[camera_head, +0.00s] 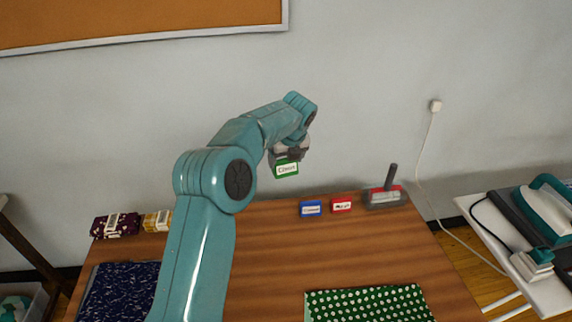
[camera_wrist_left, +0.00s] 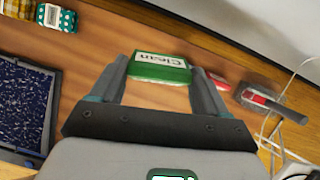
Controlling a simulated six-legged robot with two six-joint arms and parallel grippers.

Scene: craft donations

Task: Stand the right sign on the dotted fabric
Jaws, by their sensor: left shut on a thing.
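My left gripper (camera_head: 290,153) is shut on a green sign (camera_head: 287,169) with a white label reading "Clean". It holds the sign in the air above the back of the wooden table. In the left wrist view the green sign (camera_wrist_left: 160,70) sits between the two fingers, its label upside down in the picture. The dotted fabric (camera_head: 365,303), green with white dots, lies flat at the table's front right, below and to the right of the gripper. A blue sign (camera_head: 311,208) and a red sign (camera_head: 341,205) stand at the table's back edge. My right gripper is not in view.
A grey-and-red tool with an upright dark handle (camera_head: 385,190) stands at the back right. A dark blue speckled fabric (camera_head: 120,290) lies at left, with two patterned bundles (camera_head: 115,225) (camera_head: 157,221) behind it. The middle of the table is bare. An iron (camera_head: 550,208) is on a board at right.

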